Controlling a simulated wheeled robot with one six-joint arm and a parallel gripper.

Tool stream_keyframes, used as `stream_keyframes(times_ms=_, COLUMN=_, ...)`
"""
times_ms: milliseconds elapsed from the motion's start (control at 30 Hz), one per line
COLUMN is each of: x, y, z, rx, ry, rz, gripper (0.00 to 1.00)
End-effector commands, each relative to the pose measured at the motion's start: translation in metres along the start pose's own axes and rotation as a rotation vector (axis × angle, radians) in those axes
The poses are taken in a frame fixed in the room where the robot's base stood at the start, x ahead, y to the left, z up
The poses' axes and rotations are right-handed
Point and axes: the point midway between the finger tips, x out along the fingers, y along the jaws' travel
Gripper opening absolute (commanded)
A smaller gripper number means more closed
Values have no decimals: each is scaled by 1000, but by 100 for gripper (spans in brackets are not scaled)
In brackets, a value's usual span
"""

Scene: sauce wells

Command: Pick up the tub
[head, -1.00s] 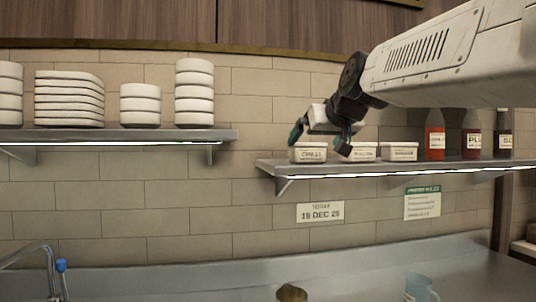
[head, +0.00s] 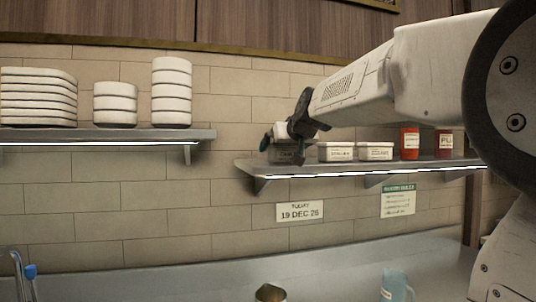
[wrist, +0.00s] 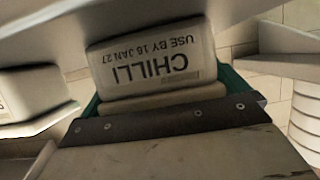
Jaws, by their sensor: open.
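The white tub labelled CHILLI (wrist: 155,62) fills the upper middle of the wrist view, its label upside down there. It reads "USE BY 16 JAN 27". In the head view the chilli tub (head: 286,154) stands at the left end of the right shelf, partly hidden by my gripper. My gripper (head: 282,143) is at this tub, with its dark green fingers low over it. The gripper is open. Green finger edges show on both sides of the tub in the wrist view; whether they touch it I cannot tell.
One neighbouring tub (wrist: 28,95) is close by in the wrist view. Stacked white dishes (head: 171,92) stand on the left shelf (head: 120,134).

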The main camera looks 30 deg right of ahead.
Motion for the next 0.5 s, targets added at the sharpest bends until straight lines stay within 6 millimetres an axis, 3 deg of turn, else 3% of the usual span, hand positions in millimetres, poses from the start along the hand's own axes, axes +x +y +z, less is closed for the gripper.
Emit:
stream_keyframes(times_ms=233, x=2, y=0, z=0, rx=0, ry=0, rz=0, gripper=100)
stream_keyframes(times_ms=400, x=2, y=0, z=0, rx=0, ry=0, rz=0, gripper=59)
stream_keyframes(times_ms=500, x=2, y=0, z=-1, rx=0, ry=2, rz=0, gripper=59)
